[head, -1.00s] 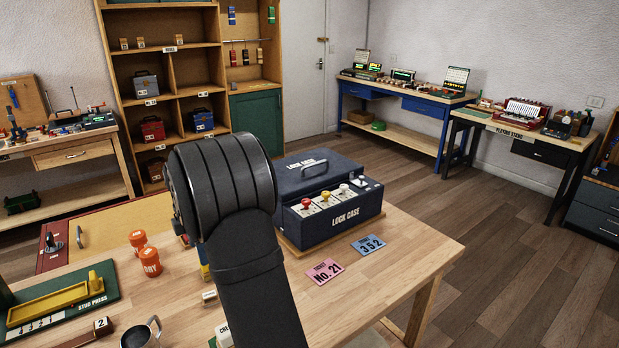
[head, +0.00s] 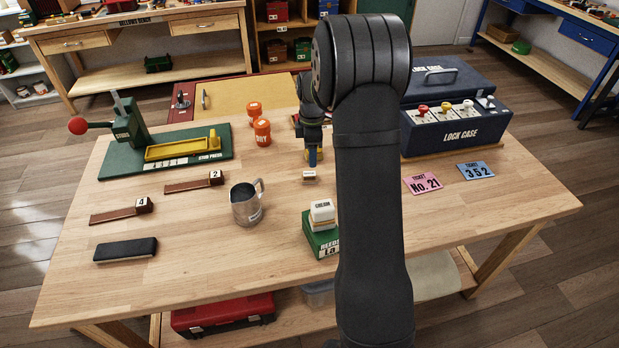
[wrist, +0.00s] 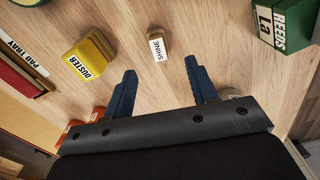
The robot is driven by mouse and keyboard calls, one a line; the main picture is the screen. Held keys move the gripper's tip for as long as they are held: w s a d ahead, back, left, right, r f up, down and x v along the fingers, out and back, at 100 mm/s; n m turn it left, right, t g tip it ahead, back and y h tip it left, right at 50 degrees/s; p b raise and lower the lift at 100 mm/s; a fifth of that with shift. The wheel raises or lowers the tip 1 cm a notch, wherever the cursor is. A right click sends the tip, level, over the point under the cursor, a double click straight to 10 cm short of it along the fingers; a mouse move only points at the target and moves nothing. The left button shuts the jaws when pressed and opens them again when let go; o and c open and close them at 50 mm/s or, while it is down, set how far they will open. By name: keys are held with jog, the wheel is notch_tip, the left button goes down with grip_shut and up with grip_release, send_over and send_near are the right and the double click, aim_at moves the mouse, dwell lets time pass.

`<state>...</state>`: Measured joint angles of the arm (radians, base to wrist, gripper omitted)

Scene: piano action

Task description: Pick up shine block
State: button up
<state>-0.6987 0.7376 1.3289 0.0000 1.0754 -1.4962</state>
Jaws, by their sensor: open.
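The shine block (wrist: 158,45) is a small block with a white label reading SHINE. It lies on the wooden table in the wrist view, just beyond my fingertips and roughly in line with the gap between them. In the head view the small white-labelled block (head: 309,175) sits just below my gripper (head: 313,158). In the wrist view my gripper (wrist: 163,68) has its two blue fingers spread wide, with nothing between them. My arm hides part of the table in the head view.
A yellow duster (wrist: 90,57) lies left of the shine block in the wrist view. A green reeds box (head: 322,240) stands nearer the front, with a metal jug (head: 246,204) to its left. Orange tins (head: 262,132) and the lock case (head: 455,125) stand farther back.

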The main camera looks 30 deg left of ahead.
send_over(309, 173)
jog(key=f, duration=0.2)
jog(key=d+f, duration=0.1)
jog(key=f, duration=0.1)
jog(key=shift+f, duration=0.2)
jog(key=shift+a+f, duration=0.25)
jog(key=shift+f, duration=1.05)
jog(key=shift+a+f, duration=0.2)
jog(key=shift+f, duration=1.1)
jog(key=c, duration=1)
jog(key=shift+c, duration=0.2)
jog(key=shift+r, duration=0.1)
